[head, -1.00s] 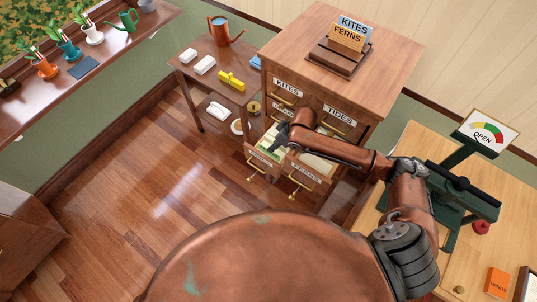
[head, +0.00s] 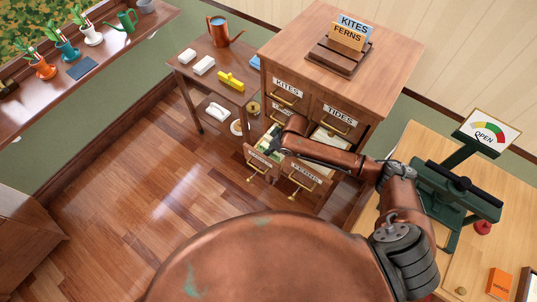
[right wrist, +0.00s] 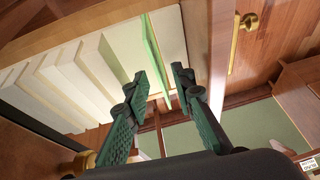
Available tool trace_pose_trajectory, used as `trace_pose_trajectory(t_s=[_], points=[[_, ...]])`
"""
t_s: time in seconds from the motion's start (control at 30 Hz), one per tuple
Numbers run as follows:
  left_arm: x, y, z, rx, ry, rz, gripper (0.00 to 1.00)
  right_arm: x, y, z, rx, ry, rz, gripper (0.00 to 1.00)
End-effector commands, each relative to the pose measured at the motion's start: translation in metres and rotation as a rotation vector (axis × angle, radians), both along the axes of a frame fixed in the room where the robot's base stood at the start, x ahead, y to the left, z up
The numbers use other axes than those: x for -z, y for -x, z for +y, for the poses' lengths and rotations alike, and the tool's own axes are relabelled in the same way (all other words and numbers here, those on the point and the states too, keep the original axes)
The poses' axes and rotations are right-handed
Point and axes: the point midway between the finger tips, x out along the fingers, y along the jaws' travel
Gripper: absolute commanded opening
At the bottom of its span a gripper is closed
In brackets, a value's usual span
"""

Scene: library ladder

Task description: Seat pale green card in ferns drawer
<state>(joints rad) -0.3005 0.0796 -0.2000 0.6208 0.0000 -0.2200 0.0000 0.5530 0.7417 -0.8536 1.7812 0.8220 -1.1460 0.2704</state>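The pale green card (right wrist: 153,52) stands on edge at the end of a row of cream cards in an open drawer. In the head view a little green shows in the lower left open drawer (head: 257,158), whose label I cannot read. My right gripper (right wrist: 163,72) is open, with one finger on each side of the green card and gaps visible; it holds nothing. In the head view the right gripper (head: 269,146) is over that left drawer, partly hidden. The ferns drawer (head: 304,173) is open just to its right, partly covered by my arm. My left gripper is out of view.
The cabinet (head: 380,55) has closed KITES and TIDES drawers above and a KITES/FERNS sign holder (head: 340,58) on top. A small side table (head: 205,82) with white blocks and a yellow item stands left. A desk (head: 480,255) is at right. Floor in front is clear.

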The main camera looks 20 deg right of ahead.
Motion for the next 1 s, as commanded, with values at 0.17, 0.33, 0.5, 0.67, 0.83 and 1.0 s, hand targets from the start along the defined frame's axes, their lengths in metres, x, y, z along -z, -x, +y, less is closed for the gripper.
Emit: trace_pose_trajectory(t_s=[0.17, 0.33, 0.5, 0.67, 0.83, 1.0], points=[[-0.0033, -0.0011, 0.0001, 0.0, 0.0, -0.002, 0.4, 0.0015, 0.0002, -0.0002, 0.001, 0.0, 0.001, 0.23], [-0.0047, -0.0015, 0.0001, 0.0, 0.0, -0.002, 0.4, 0.0032, 0.0002, -0.0003, 0.001, 0.0, 0.001, 0.23], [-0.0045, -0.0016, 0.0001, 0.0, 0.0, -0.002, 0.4, 0.0037, 0.0002, -0.0002, 0.0, 0.001, 0.001, 0.23], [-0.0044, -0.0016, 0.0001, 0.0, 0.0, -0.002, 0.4, 0.0037, 0.0003, -0.0002, 0.0, 0.001, 0.001, 0.17], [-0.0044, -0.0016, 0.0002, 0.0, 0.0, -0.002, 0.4, 0.0037, 0.0002, -0.0001, 0.0, 0.001, 0.001, 0.05], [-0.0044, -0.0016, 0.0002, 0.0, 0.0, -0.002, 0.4, 0.0036, 0.0002, -0.0002, 0.0, 0.0, 0.0, 0.0]])
